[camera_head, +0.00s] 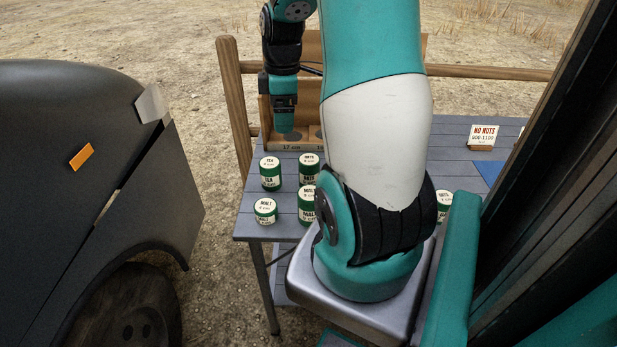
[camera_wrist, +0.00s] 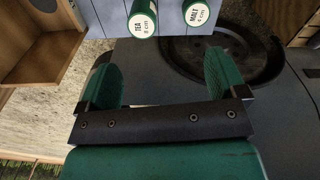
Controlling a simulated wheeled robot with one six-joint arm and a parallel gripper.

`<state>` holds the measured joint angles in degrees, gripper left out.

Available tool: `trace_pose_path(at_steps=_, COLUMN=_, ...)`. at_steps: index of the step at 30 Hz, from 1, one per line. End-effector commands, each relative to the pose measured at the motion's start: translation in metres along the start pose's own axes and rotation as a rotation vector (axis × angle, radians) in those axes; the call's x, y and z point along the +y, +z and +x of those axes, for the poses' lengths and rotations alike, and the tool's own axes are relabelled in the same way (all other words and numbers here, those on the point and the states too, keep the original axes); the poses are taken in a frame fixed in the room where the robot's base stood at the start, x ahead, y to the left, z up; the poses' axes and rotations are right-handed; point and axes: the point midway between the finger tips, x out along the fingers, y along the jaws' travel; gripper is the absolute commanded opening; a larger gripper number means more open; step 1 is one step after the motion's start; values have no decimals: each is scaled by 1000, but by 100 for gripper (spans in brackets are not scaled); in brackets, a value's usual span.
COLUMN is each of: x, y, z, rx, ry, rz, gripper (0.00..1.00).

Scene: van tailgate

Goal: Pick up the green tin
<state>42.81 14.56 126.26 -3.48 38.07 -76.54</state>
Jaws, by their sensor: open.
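Several green tins with white lids and labels stand on the grey slatted table. A TEA tin (camera_head: 270,174) is at the left, with an OATS tin (camera_head: 309,170) to its right. A MALT tin (camera_head: 265,212) stands in front, and another MALT tin (camera_head: 307,207) is partly hidden by my arm. One more green tin (camera_head: 443,207) shows right of my arm. My gripper (camera_wrist: 163,70) is open and empty, apart from the tins. The wrist view shows a TEA tin (camera_wrist: 143,18) and a MALT tin (camera_wrist: 196,12) beyond the fingers. In the head view, my gripper (camera_head: 285,124) hangs before a wooden box.
The wooden box (camera_head: 291,147), marked 17 cm, stands at the table's back. A NO NUTS card (camera_head: 483,136) stands back right near a blue mat (camera_head: 489,170). A dark vehicle (camera_head: 75,150) is left of the table (camera_head: 250,217). A wooden rail (camera_head: 490,72) runs behind.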

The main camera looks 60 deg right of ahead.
Motion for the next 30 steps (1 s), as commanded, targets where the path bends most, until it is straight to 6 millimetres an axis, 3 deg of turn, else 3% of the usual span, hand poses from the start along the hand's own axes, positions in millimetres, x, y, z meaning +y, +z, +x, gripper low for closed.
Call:
trace_pose_path(at_steps=1, x=11, y=24, z=10, rx=-17, ry=-3, rz=8, gripper=91)
trace_pose_path(at_steps=3, x=19, y=46, z=17, rx=-35, ry=-5, rz=-3, gripper=91)
trace_pose_path(at_steps=6, x=24, y=63, z=24, rx=-48, ry=-10, rz=-13, gripper=91)
trace_pose_path(at_steps=11, x=24, y=67, z=49, rx=-52, ry=-15, rz=-20, gripper=91)
trace_pose_path(at_steps=21, x=24, y=70, z=124, rx=-51, ry=-15, rz=-20, gripper=91)
trace_pose_path(at_steps=30, x=26, y=70, z=149, rx=-51, ry=-11, rz=-19, gripper=91)
